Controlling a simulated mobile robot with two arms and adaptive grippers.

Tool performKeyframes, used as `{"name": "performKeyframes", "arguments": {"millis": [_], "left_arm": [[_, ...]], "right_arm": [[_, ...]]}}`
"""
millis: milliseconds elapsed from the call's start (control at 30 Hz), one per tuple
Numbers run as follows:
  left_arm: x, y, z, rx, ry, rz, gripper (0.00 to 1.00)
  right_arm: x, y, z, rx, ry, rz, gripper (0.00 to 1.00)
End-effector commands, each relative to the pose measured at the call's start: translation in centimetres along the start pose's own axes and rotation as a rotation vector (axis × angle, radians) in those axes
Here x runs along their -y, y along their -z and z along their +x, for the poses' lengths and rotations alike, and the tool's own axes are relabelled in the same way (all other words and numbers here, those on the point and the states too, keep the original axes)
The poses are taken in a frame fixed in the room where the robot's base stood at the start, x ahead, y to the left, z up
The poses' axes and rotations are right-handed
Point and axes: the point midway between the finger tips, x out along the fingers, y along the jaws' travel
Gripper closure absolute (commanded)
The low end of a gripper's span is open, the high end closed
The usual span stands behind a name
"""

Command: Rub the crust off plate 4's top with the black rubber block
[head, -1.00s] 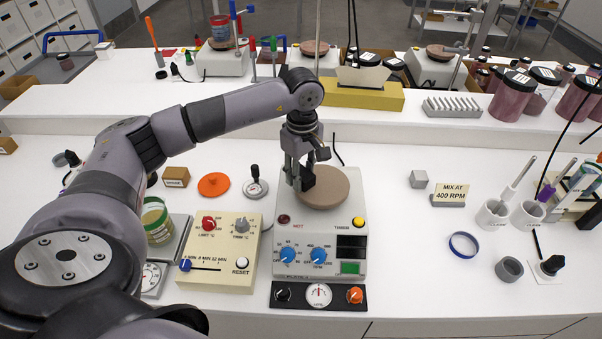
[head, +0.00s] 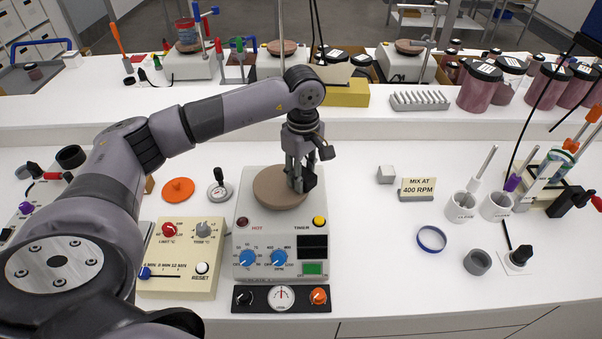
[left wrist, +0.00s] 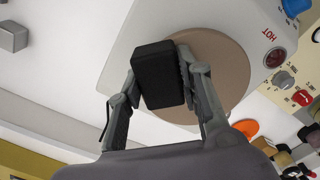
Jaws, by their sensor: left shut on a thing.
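My left gripper (head: 302,182) is shut on the black rubber block (left wrist: 158,76), holding it at the right edge of a round brown plate top (head: 272,190). The plate top sits on a white hotplate (head: 252,228) with blue knobs at the front middle. In the left wrist view, the block is between both fingers and overlaps the edge of the brown disc (left wrist: 228,62). I cannot tell whether the block touches the surface. The disc looks evenly brown; no separate crust patch or plate number is readable. My right gripper is not in view.
Left of the hotplate are a cream control box (head: 182,258) and an orange disc (head: 177,190). To the right are a grey cube (head: 386,174), a "MIX AT 400 RPM" sign (head: 416,190) and a blue ring (head: 432,239). Free white bench surrounds the ring.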

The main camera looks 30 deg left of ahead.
Motion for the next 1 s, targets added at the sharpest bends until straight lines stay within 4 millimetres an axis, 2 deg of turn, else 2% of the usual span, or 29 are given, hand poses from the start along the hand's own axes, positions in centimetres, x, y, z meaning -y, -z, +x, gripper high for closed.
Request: {"name": "performKeyframes", "arguments": {"millis": [133, 700, 1000], "left_arm": [[0.0, 0.0, -2.7, -0.001, -0.004, -0.003, 0.93], [0.4, -0.2, -7.6, -0.001, -0.001, -0.015, 0.93], [0.5, -0.3, -8.2, 0.000, 0.000, -0.018, 0.93]], "right_arm": [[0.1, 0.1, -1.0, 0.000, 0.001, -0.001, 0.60], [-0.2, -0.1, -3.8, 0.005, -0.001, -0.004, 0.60], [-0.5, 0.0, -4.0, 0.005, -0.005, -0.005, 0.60]]}}
